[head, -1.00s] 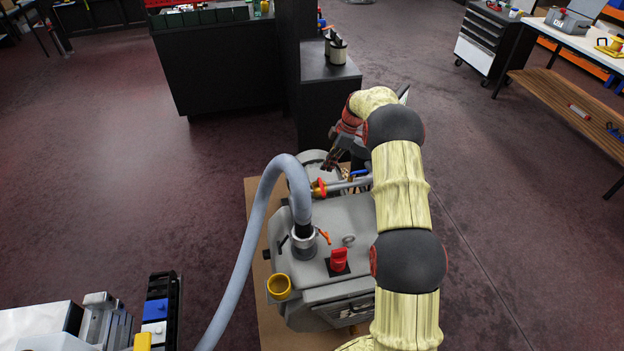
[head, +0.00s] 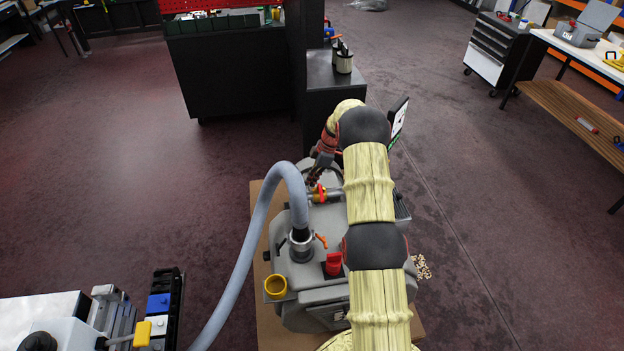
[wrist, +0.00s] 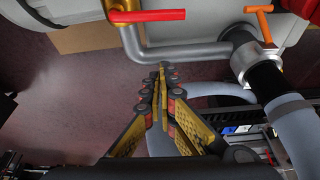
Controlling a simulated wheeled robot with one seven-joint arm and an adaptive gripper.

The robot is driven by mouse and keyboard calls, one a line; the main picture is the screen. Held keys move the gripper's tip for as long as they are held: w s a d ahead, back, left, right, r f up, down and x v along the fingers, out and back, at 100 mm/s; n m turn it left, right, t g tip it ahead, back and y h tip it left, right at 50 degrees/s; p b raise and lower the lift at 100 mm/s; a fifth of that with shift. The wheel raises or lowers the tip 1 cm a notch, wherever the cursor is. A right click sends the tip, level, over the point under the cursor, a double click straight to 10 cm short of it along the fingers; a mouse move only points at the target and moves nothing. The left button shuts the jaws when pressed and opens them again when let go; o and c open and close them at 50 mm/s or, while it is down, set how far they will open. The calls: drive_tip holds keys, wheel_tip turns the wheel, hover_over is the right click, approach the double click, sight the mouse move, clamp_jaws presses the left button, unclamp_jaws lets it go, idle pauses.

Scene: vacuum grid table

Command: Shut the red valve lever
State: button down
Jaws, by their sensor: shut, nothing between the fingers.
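The red valve lever (wrist: 150,15) shows at the top of the wrist view, reaching rightward from a brass valve body (wrist: 122,5). It lies roughly in line with the horizontal stretch of the grey pipe (wrist: 185,52) below it in that picture. In the head view my gripper (head: 313,182) is right beside the valve.
A grey hose (head: 254,235) arches left of the machine (head: 300,272). An orange handle (wrist: 258,10) sits on the pipe's metal coupling. Open floor lies to the left.

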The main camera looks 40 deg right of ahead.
sight(321, 194)
wheel_tip(321, 194, down, 6)
drive_tip(key=s+d+b, duration=0.1)
drive_tip(key=shift+d+f+b, duration=0.25)
drive_tip(key=shift+d+b, duration=0.1)
drive_tip(key=shift+b, duration=0.05)
drive_tip(key=shift+d, duration=0.1)
drive_tip(key=shift+s+d+n+b, duration=0.4)
drive_tip(key=shift+d+n+b, duration=0.1)
drive_tip(key=shift+b, duration=0.1)
drive_tip(key=shift+a+f, duration=0.1)
